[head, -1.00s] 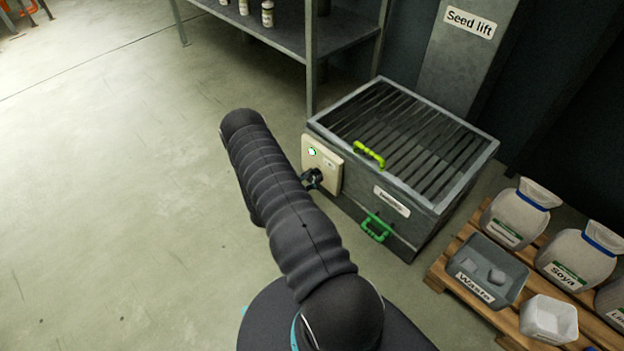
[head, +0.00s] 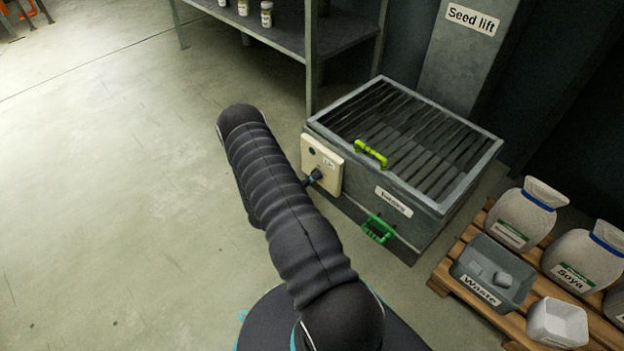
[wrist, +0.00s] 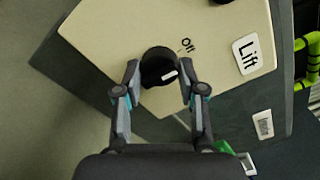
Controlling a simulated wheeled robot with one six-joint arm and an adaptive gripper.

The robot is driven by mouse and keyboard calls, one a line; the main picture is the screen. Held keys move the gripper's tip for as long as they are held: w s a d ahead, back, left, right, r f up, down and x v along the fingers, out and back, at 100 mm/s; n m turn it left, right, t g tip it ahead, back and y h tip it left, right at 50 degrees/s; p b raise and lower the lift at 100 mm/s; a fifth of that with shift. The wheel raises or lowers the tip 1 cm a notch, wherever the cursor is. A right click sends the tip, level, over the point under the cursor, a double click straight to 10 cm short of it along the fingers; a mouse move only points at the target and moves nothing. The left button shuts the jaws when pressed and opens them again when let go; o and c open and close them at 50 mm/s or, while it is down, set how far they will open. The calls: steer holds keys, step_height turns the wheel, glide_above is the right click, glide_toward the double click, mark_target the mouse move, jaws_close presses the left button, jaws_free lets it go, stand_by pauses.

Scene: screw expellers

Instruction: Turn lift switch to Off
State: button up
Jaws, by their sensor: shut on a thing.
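The lift switch is a round black knob (wrist: 158,66) with a white mark, on a cream panel (head: 320,160) on the side of the grey seed lift box. In the wrist view, the "Off" label (wrist: 187,45) is up and right of the knob, and the "Lift" label (wrist: 247,54) is farther right. The white mark slants up to the right, roughly toward the "Off" side. My gripper (wrist: 159,72) has a finger on each side of the knob and is shut on it. In the head view, my arm hides part of the gripper. The panel's round lamp (head: 311,151) looks dark.
The box has a slatted top (head: 400,125), a yellow-green handle (head: 370,153) and a green handle (head: 378,229). A pallet with sacks and a waste bin (head: 493,273) stands right. A shelf (head: 290,35) stands behind. The floor at left is clear.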

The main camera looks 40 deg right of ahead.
steer(key=shift+w+n, duration=0.1)
steer(key=shift+n, duration=0.2)
stand_by(0.4)
steer(key=o, duration=1.1)
steer(key=shift+o, duration=0.2)
steer(key=s+a, duration=0.1)
steer(key=a, duration=1.1)
